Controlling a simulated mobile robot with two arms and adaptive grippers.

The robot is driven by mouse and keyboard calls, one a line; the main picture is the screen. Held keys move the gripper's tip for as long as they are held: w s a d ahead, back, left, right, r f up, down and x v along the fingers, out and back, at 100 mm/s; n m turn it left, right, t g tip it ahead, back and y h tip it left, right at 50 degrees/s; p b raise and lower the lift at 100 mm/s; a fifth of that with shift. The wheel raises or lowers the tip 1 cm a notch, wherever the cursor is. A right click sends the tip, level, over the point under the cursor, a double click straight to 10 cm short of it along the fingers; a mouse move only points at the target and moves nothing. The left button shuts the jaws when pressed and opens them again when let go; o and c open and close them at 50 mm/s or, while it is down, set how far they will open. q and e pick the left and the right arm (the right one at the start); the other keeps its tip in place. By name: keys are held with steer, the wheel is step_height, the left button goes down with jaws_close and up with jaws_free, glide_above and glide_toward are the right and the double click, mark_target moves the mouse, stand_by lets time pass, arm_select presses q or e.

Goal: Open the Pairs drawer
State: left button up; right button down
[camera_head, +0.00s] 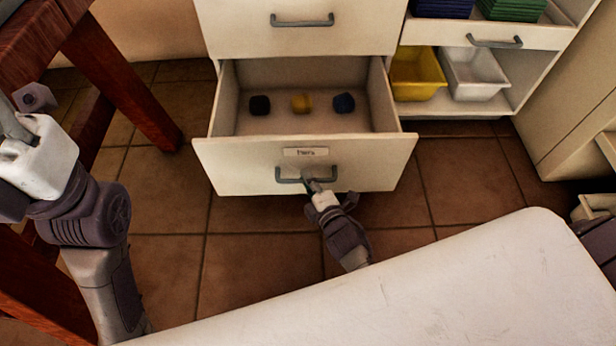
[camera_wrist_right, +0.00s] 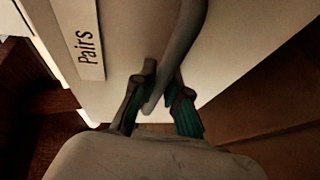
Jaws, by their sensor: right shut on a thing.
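The Pairs drawer (camera_head: 235,168) is pulled out of the white cabinet, with its inside showing from above. Its front carries a label (camera_head: 306,152), which reads "Pairs" in the right wrist view (camera_wrist_right: 80,40).
A closed drawer with a handle (camera_head: 302,20) is above. To the right, a shelf holds a yellow bin (camera_head: 416,75) and a white bin (camera_head: 472,75). A wooden table leg (camera_head: 122,82) stands at the left. Tiled floor (camera_head: 250,260) is clear before the drawer.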

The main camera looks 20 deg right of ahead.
steer(key=c, duration=1.2)
jaws_free()
steer(key=shift+s, duration=0.1)
steer(key=v, duration=1.2)
steer(key=shift+f, duration=0.1)
